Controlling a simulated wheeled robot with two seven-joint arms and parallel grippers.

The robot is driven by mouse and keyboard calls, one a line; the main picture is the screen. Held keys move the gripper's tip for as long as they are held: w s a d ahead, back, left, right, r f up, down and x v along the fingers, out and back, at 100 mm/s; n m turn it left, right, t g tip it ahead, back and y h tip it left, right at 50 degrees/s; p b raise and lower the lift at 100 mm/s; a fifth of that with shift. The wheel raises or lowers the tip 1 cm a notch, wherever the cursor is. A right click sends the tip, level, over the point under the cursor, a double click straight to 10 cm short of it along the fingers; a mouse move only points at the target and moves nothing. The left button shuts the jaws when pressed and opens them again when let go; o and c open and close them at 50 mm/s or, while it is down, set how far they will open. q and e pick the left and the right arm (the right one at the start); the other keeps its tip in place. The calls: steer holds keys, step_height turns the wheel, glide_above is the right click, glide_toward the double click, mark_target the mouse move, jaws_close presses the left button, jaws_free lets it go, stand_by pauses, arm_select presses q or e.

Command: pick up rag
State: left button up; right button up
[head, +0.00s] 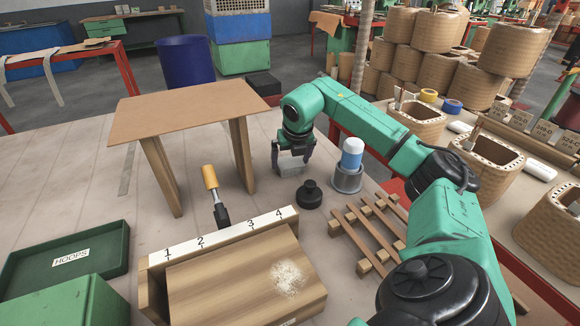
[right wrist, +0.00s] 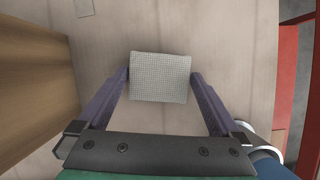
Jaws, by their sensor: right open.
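The rag (right wrist: 160,77) is a light grey, woven block-like piece on the table, between the fingers of my right gripper (right wrist: 160,88) in the right wrist view. In the head view the rag (head: 291,165) lies on the table beneath my right gripper (head: 290,160), right of the wooden stand. The right fingers are open, one on each side of the rag. The left finger is very close to its edge; I cannot tell whether it touches. My left gripper is not in view.
A wooden stand (head: 190,110) is left of the gripper. A blue-and-white bottle in a grey cup (head: 348,180) and a black round piece (head: 309,194) stand close by. A wooden slat rack (head: 372,225), a numbered board (head: 220,237) and a brush (head: 211,180) lie nearer. Table space at left is free.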

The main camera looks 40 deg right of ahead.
mark_target(291, 163)
steer(key=c, duration=1)
steer(key=shift+o, duration=0.2)
step_height(291, 163, up, 20)
steer(key=p, duration=0.5)
